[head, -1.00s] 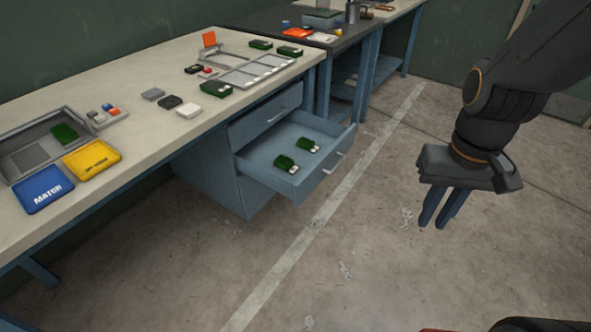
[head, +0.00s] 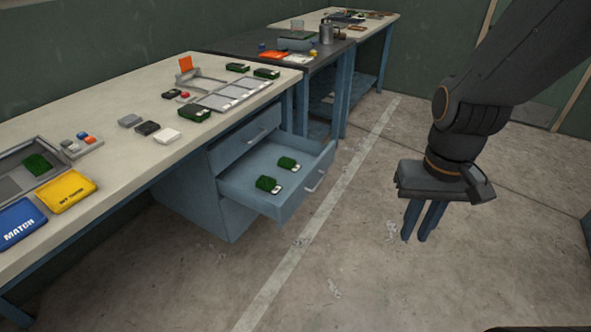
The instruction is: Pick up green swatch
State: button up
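Several green turf swatches are in view. Two lie in the open drawer: one farther back (head: 287,163) and one nearer (head: 268,184), each with a small white tag. On the bench, one swatch (head: 194,115) lies by the grey slotted rack, and two more (head: 238,67) (head: 267,73) lie behind it. Another swatch (head: 38,166) sits in the grey tray at the left. My gripper (head: 417,238) hangs over the floor, right of the drawer and apart from every swatch. Its two blue fingers point down with nothing seen between them; their gap is unclear at this angle.
The open drawer (head: 235,191) juts from the bench into the aisle. The bench also holds a blue MATCH pad (head: 18,226), a yellow pad (head: 68,190), the slotted rack (head: 211,99) and small blocks. A dark table (head: 240,39) stands beyond. The floor right of the drawer is clear.

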aim_at(286, 164)
jog(key=z, duration=0.45)
jog(key=k, duration=0.25)
jog(key=u, duration=1.2)
jog(key=i, duration=1.6)
jog(key=z, duration=0.4)
